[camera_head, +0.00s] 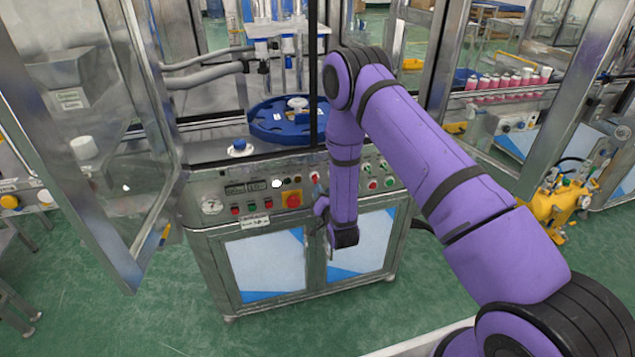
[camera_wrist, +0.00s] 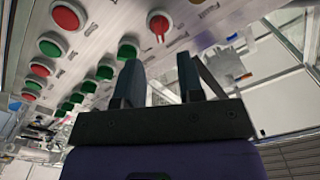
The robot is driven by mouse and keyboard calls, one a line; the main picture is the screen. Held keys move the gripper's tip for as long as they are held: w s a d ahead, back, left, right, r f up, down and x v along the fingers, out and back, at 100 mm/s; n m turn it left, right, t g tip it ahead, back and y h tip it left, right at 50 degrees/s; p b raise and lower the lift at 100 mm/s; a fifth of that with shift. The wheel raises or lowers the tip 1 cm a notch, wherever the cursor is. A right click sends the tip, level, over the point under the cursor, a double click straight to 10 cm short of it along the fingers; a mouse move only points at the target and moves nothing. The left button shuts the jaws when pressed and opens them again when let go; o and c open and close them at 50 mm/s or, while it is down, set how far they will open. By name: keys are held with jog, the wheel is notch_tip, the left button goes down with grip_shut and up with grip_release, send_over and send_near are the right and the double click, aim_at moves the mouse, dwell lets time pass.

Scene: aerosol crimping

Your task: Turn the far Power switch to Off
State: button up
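A red rotary switch with a raised handle (camera_wrist: 159,25) sits on the panel at the top of the wrist view, just beyond and between my fingertips. It looks like the Power switch, but its label cannot be read. A red-topped knob (camera_head: 315,177) also shows on the machine's front panel, left of my forearm in the head view. My gripper (camera_wrist: 158,64) is open, its two dark fingers apart with nothing between them. The fingers appear clear of the switch. In the head view my wrist hangs before the panel and hides part of it.
Rows of red and green buttons (camera_wrist: 66,16) run beside the switch in the wrist view. A yellow-and-red switch (camera_head: 292,199) and a gauge (camera_head: 212,205) are on the panel. An open glass door (camera_head: 100,150) stands at left. Green floor (camera_head: 150,315) is clear in front.

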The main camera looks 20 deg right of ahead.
aim_at(316, 179)
jog(key=w, duration=0.6)
grip_shut()
